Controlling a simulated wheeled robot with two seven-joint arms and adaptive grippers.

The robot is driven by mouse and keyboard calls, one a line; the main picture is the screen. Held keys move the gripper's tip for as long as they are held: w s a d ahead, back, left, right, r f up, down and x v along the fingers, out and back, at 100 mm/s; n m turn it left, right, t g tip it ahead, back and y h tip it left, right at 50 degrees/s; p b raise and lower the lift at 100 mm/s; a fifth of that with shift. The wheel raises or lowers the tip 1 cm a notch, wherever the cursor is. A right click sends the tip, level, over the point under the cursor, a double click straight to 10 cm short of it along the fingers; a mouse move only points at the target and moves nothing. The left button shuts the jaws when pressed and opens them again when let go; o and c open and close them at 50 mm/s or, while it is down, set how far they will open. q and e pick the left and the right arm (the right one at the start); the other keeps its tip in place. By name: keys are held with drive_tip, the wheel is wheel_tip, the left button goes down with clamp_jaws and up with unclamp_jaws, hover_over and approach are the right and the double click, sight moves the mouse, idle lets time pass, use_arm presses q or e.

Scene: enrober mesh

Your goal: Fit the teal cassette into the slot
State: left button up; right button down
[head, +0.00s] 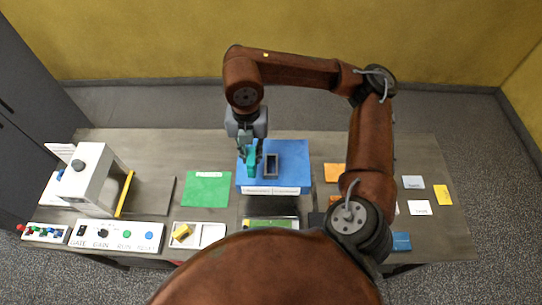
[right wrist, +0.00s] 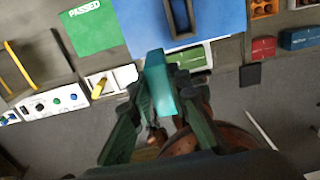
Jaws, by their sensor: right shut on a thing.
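The teal cassette (head: 251,160) is held in my right gripper (head: 248,146), which is shut on it. In the right wrist view the cassette (right wrist: 160,85) sticks out between the two dark fingers. The slot (head: 271,166) is a dark-framed rectangular opening on the blue block (head: 294,155). In the head view the cassette appears just left of the slot, over the blue block's left part. In the right wrist view the slot (right wrist: 180,17) is at the top, apart from the cassette tip. The height of the cassette over the block is hard to tell. My left gripper is not in view.
A green mat (head: 207,188) marked PASSED lies left of the block. A white machine (head: 92,180) and a button panel (head: 117,235) stand further left. A white tray (head: 210,233) holds a yellow piece. Orange bins and coloured cards lie to the right, partly behind my arm.

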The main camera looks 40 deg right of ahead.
drive_tip(key=d+f+p, duration=0.1)
drive_tip(key=d+f, duration=0.1)
drive_tip(key=f, duration=0.1)
drive_tip(key=d+f+p, duration=0.1)
drive_tip(key=d+f, duration=0.2)
drive_tip(key=w+d+f+p, duration=0.1)
drive_tip(key=d+f+p, duration=0.1)
drive_tip(key=d+f, duration=0.1)
drive_tip(key=shift+f, duration=0.75)
drive_tip(key=shift+f, duration=0.15)
drive_tip(key=c, duration=1.8)
unclamp_jaws()
